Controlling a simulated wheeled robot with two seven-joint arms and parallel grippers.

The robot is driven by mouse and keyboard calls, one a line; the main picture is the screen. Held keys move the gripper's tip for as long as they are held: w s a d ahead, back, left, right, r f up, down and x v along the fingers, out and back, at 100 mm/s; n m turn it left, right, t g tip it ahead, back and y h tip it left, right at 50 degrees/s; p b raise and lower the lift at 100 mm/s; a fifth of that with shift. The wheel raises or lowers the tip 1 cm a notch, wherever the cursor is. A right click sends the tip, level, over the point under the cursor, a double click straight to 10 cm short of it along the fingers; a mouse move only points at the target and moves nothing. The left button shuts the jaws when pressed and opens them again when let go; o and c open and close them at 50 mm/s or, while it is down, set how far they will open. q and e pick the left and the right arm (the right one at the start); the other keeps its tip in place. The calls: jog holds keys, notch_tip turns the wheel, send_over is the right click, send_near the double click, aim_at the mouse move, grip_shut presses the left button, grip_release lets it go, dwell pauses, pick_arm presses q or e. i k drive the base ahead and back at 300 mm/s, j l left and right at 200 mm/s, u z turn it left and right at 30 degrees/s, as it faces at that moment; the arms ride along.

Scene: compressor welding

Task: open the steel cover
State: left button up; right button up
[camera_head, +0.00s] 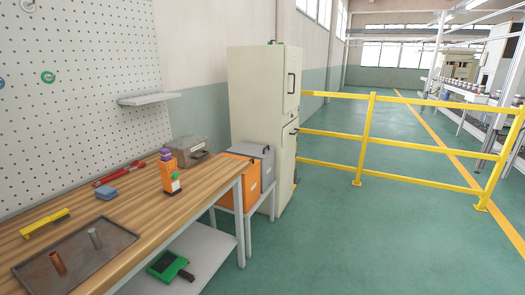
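Nothing in view can be named for sure as the steel cover. A tall cream cabinet (262,110) stands beyond the table, with an upper door and a lower door, each with a dark handle; both look shut. A grey case (184,152) with a handle sits shut at the table's far end. An orange box (238,180) and a grey box (262,163) stand side by side on a low stand in front of the cabinet, and their tops look closed. Neither of my grippers is in view.
The wooden table (120,212) holds a dark tray (108,236) with two short pipes, a yellow tool, a blue block, a red wrench and an orange device (169,176). A green item lies on its lower shelf. Yellow railing (367,137) runs right; the green floor before it is clear.

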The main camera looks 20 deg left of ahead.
aim_at(188, 150)
jog(key=i+u, duration=0.15)
jog(key=i, duration=0.3)
jog(key=i+l+u, duration=0.2)
jog(key=i, duration=0.2)
jog(key=i+l+u, duration=0.15)
jog(key=i, duration=0.3)
jog(key=i+l+u, duration=0.2)
jog(key=i, duration=0.2)
